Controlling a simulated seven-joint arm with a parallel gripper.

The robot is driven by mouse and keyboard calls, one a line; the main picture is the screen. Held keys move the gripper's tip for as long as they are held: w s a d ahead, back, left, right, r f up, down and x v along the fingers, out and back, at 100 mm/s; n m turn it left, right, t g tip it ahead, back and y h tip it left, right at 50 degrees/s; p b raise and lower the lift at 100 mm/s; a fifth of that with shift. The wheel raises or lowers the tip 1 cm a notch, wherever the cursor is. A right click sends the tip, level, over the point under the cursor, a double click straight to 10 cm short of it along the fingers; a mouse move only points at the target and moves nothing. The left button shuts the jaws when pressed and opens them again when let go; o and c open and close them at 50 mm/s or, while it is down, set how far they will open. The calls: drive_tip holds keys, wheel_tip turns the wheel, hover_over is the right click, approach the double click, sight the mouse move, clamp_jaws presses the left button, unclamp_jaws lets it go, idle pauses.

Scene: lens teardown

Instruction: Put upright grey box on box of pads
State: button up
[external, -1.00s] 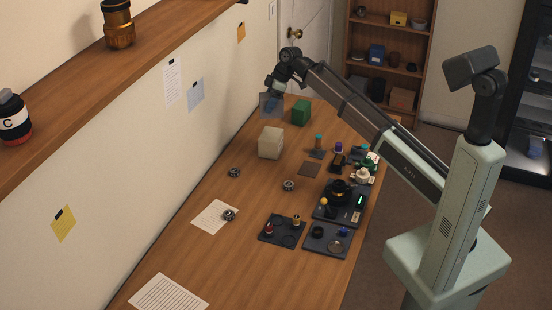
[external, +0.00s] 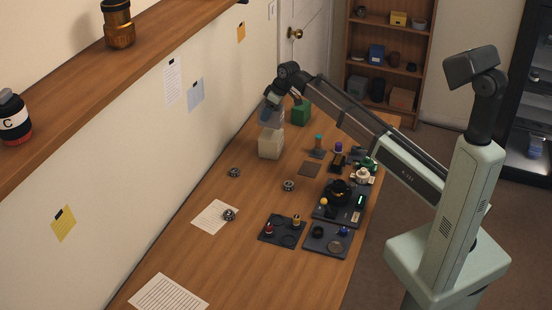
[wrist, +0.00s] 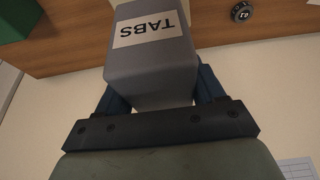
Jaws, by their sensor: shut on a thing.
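The grey box (wrist: 155,65) has a white label reading "TABS" and sits between the two blue fingers of my gripper (wrist: 162,92) in the wrist view. In the external view my gripper (external: 272,101) holds the grey box (external: 271,118) over the cream box (external: 270,145), which I take as the box of pads. The cream box stands on the table near the wall; its top is partly hidden by the grey box. I cannot tell whether the two boxes touch. A cream surface also shows past the grey box at the wrist view's top edge.
A green box (external: 301,112) stands close behind and right of the cream box. Small ring parts (external: 234,172) lie on the table in front. Dark trays (external: 327,240) with small parts fill the right side. The wall is close on the left.

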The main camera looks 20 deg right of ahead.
sight(281, 108)
drive_tip(key=shift+f, duration=2.2)
drive_tip(key=shift+f, duration=0.1)
drive_tip(key=o, duration=1.2)
drive_tip(key=v, duration=1.2)
